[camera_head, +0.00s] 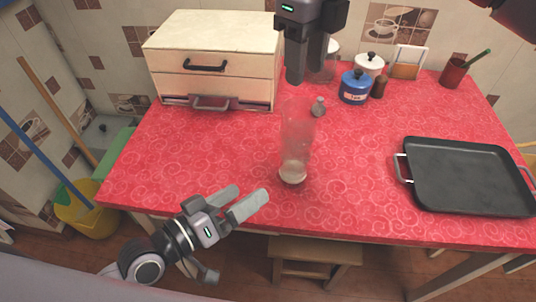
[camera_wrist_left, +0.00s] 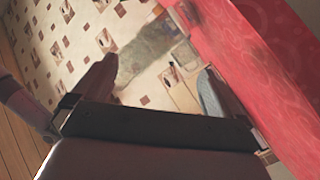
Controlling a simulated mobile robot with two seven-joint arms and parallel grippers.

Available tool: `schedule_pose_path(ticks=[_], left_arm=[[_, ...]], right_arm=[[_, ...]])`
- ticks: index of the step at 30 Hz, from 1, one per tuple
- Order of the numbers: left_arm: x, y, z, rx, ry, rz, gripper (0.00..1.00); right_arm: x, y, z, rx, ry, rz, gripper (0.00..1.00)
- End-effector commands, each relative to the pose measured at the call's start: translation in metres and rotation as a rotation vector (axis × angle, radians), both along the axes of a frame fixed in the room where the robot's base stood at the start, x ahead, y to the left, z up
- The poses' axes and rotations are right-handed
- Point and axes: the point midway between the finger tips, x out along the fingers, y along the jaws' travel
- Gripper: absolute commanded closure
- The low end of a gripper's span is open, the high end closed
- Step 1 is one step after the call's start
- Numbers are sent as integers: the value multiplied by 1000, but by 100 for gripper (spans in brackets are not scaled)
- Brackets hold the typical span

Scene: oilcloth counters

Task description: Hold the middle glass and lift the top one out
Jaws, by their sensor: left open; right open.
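A tall, clear stack of nested glasses (camera_head: 297,135) stands upright on the red cloth, near the middle of the counter. Its pale base (camera_head: 292,173) shows clearly, but the separate rims are too faint to tell apart. My left gripper (camera_head: 252,192) is open and empty at the counter's front edge, left of the stack and apart from it. In the left wrist view a translucent shape, seemingly the stack (camera_wrist_left: 145,48), lies ahead beyond the open fingers. My right gripper (camera_head: 306,78) is open, pointing down just above the stack's top, with nothing held.
A cream drawer cabinet (camera_head: 213,62) stands at the back left. Behind the stack are a small grey shaker (camera_head: 319,107), a blue jar (camera_head: 354,87) and a white jar (camera_head: 370,64). A black griddle pan (camera_head: 468,175) fills the right side. The cloth around the stack is clear.

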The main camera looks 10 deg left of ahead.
Motion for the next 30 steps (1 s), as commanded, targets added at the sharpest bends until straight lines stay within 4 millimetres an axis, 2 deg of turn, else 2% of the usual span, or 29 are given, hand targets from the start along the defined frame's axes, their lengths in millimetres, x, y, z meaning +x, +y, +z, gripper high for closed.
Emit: schedule_pose_path(ticks=[9, 15, 23, 30], left_arm=[[44, -27, 24, 265, -330, -82, 0], [62, -41, 37, 387, -487, -115, 0], [72, -50, 43, 444, -560, -129, 0], [92, -69, 44, 443, -560, -127, 0]], right_arm=[[0, 0, 0, 0, 0, 0, 57], [0, 0, 0, 0, 0, 0, 57], [0, 0, 0, 0, 0, 0, 57], [0, 0, 0, 0, 0, 0, 57]])
